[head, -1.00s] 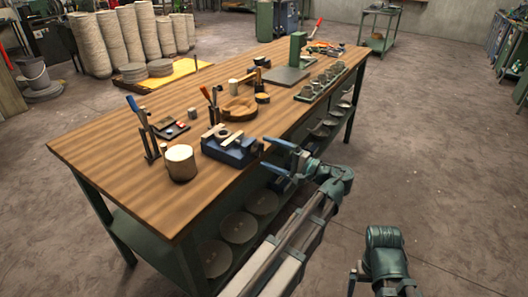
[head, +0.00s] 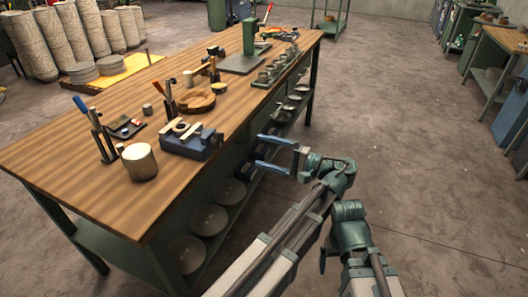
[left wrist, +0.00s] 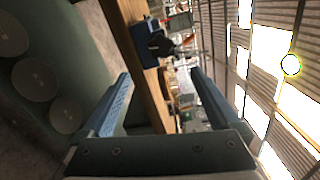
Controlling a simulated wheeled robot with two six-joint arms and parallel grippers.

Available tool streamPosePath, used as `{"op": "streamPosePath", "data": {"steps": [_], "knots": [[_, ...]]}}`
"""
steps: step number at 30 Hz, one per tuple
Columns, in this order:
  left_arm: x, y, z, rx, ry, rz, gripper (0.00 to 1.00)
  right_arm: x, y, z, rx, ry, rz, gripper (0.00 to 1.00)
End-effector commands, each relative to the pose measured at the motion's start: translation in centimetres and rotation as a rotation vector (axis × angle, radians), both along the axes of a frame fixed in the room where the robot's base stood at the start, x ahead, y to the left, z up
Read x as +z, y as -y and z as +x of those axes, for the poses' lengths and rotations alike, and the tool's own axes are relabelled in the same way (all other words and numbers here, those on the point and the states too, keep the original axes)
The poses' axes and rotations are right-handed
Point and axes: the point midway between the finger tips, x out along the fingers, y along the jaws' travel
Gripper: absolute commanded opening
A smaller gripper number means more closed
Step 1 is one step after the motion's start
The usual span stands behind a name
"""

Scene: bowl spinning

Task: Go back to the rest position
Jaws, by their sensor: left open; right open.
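My left gripper (head: 260,152) is beside the long right side of the wooden workbench, in the head view. Its two blue fingers point left toward the bench, spread apart with nothing between them. In the left wrist view the fingers (left wrist: 160,95) are also wide apart and empty, with the bench edge beyond them. My right arm is at the lower right of the head view, over open floor. Only a small part of my right gripper (head: 323,260) shows at its left side; the rest is hidden by the arm.
The floor (head: 420,150) to the right is clear.

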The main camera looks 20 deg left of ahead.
Motion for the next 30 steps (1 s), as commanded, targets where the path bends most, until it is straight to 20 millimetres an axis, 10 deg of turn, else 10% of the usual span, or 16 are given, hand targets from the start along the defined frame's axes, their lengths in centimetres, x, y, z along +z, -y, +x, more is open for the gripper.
{"op": "streamPosePath", "data": {"steps": [30], "knots": [[0.0, -13.1, 1.0, 0.002, 0.001, 0.0, 0.96, 0.0, 0.0, 0.0, 0.0, 0.0, 0.0, 0.96]]}}
